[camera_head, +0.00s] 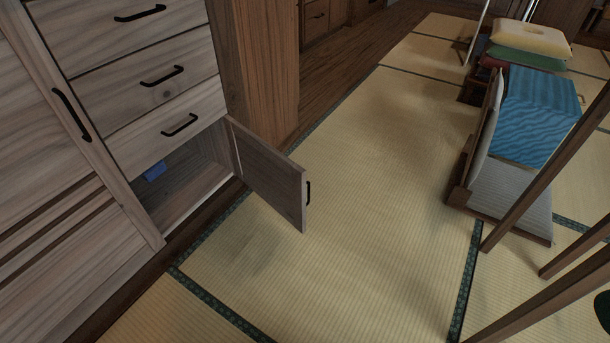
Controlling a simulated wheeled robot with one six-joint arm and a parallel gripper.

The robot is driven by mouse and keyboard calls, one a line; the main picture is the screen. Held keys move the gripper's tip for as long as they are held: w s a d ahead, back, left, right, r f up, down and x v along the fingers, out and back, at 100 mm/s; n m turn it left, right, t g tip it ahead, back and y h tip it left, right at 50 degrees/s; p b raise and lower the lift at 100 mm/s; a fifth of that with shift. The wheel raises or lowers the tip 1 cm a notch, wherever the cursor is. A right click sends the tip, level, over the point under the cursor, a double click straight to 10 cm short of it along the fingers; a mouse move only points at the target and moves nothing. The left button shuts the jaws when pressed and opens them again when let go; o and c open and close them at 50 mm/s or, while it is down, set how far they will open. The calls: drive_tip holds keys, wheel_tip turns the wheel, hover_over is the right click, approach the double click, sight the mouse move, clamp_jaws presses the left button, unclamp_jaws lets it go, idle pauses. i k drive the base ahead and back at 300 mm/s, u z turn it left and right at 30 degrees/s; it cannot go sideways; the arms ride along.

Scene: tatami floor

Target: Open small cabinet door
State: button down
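The small cabinet door (268,172) is at the bottom of the grey wooden cabinet (120,222), left of centre. It stands swung wide out from the cabinet, hinged on its right side by the wooden post. Its black handle (308,192) is at the free edge. The compartment (185,178) behind it is exposed, with a small blue object (155,171) inside. My gripper is not in view.
Three drawers with black handles (180,125) sit above the compartment, all shut. Open tatami floor (340,200) lies right of the door. A legless chair (500,195) with a blue cushion (538,115) and wooden legs (550,180) stand at the right.

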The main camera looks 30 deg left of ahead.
sight(280, 182)
drive_tip(key=z, duration=0.35)
drive_tip(key=k, duration=0.75)
drive_tip(key=u, duration=0.85)
drive_tip(key=i, duration=0.9)
drive_tip(key=u, duration=1)
drive_tip(key=i, duration=0.25)
drive_tip(key=u, duration=0.2)
